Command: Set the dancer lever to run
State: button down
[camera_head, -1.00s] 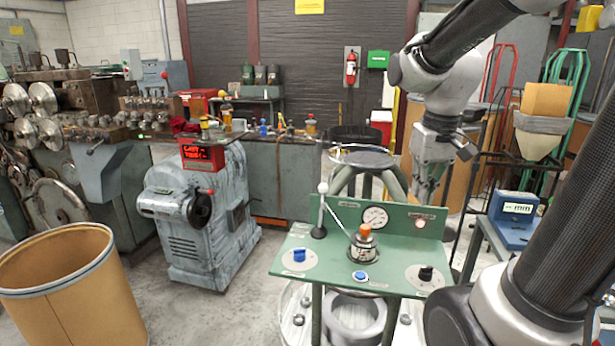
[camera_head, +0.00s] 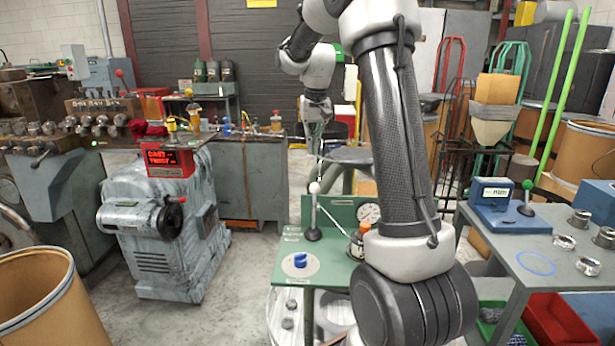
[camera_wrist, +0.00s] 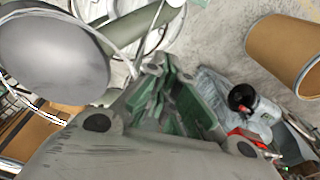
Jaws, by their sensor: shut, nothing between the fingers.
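The dancer lever appears to be the upright rod with a white ball (camera_head: 314,187) and a black base (camera_head: 313,233) on the green panel (camera_head: 286,240). The rod looks near upright in the head view. My gripper (camera_head: 316,148) points down, behind or above the white ball, and looks apart from it; the exact gap is hard to judge. Its fingers are shut and empty. In the wrist view my gripper (camera_wrist: 160,88) fills the middle, and I cannot make out the lever there.
The panel also bears a blue knob (camera_head: 300,260), a gauge (camera_head: 368,213) and an orange-capped part (camera_head: 362,229). My forearm hides its right side. A side table (camera_head: 560,262) stands right, a grey machine (camera_head: 160,230) left, a brown drum (camera_head: 45,300) front left.

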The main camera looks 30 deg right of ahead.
jog(key=shift+f, duration=0.1)
jog(key=shift+s+a+f, duration=0.25)
jog(key=shift+s+f, duration=0.2)
jog(key=shift+f, duration=1)
jog(key=shift+s+a+f, duration=0.2)
jog(key=shift+s+f, duration=0.2)
jog(key=shift+f, duration=1.1)
jog(key=shift+s+a+f, duration=0.25)
jog(key=shift+s+f, duration=0.2)
jog(key=shift+f, duration=1)
